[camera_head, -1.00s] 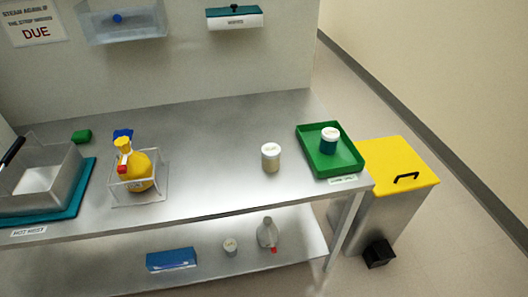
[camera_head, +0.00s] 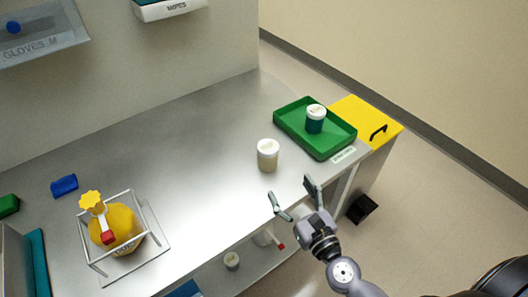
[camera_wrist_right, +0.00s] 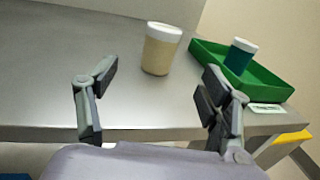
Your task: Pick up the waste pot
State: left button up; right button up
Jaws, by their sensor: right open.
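A cream pot with a white lid (camera_head: 268,156) stands upright on the steel bench near its front edge. It also shows in the right wrist view (camera_wrist_right: 160,50), between and beyond the fingertips. A teal pot with a white lid (camera_head: 316,119) stands in the green tray (camera_head: 330,149); it also shows in the right wrist view (camera_wrist_right: 239,58). I cannot read which pot is the waste pot. My right gripper (camera_head: 291,190) is open and empty at the bench's front edge, just short of the cream pot and not touching it. My left gripper is out of view.
A yellow-lidded bin (camera_head: 362,120) stands beyond the bench's right end. The lower shelf holds another small pot (camera_head: 232,260). The bench behind the cream pot is clear.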

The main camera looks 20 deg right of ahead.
aim_at(273, 158)
jog(key=w, duration=0.2)
jog(key=w+p, duration=0.1)
jog(key=w, duration=0.2)
jog(key=w+a+p, duration=0.1)
jog(key=w, duration=0.2)
jog(key=shift+w+a, duration=0.1)
jog(key=shift+w, duration=0.6)
jog(key=w, duration=0.5)
jog(key=shift+a+f, duration=0.1)
jog(key=shift+a, duration=0.1)
jog(key=shift+c, duration=0.3)
jog(key=c, duration=1.2)
jog(key=shift+c, duration=0.5)
jog(key=shift+p, duration=0.3)
